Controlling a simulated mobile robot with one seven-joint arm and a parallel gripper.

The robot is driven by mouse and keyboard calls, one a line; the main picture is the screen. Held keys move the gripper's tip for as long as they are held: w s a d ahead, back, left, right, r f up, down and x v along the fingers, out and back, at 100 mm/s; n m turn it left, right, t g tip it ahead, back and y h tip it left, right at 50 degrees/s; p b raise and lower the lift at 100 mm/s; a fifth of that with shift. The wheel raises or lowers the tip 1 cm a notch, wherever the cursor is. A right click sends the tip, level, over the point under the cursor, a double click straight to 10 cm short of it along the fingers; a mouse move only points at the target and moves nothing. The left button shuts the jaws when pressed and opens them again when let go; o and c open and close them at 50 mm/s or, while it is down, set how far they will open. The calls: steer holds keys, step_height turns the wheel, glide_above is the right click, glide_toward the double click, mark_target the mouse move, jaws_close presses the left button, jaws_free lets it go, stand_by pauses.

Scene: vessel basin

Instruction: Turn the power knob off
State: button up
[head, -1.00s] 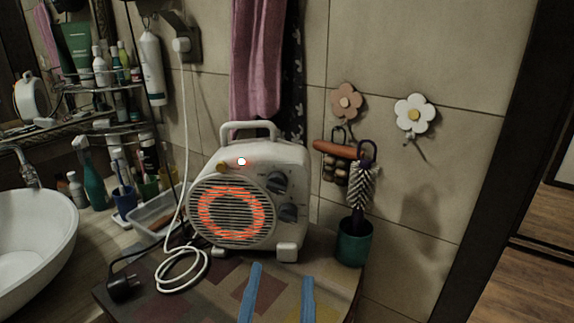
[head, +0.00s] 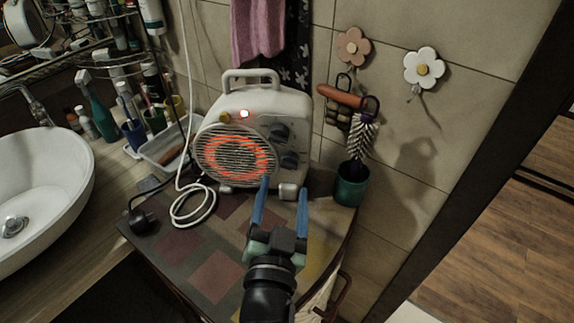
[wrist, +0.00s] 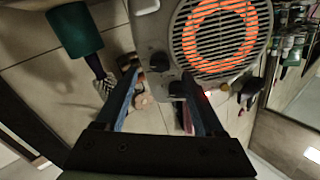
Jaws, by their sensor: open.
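A white heater (head: 292,104) with a glowing orange grille stands on the patterned cabinet top. Its front carries two dark knobs, an upper one (head: 278,131) and a lower one (head: 289,160); I cannot read which is the power knob. A small light (head: 244,114) on it is lit. My gripper (head: 284,188) is open and empty, its blue fingers pointing at the heater's right front. In the wrist view the heater appears upside down. The lower knob (wrist: 160,62) shows between the fingers (wrist: 162,78), and the upper knob (wrist: 177,90) is close to the right finger.
A green cup (head: 352,186) with a brush stands right of the heater. A white cable (head: 194,214) and black plug (head: 141,222) lie to its left. A tray (head: 165,150) and basin (head: 45,175) are farther left. The cabinet top (head: 185,250) is clear in front.

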mark_target(290, 161)
steer(key=shift+w+d+p, duration=0.15)
steer(key=shift+w+p, duration=0.05)
steer(key=shift+w, duration=1.1)
steer(key=shift+w+d+p, duration=0.15)
steer(key=shift+w+p, duration=0.05)
steer(key=shift+w, duration=1.1)
steer(key=shift+c, duration=0.2)
jaws_close()
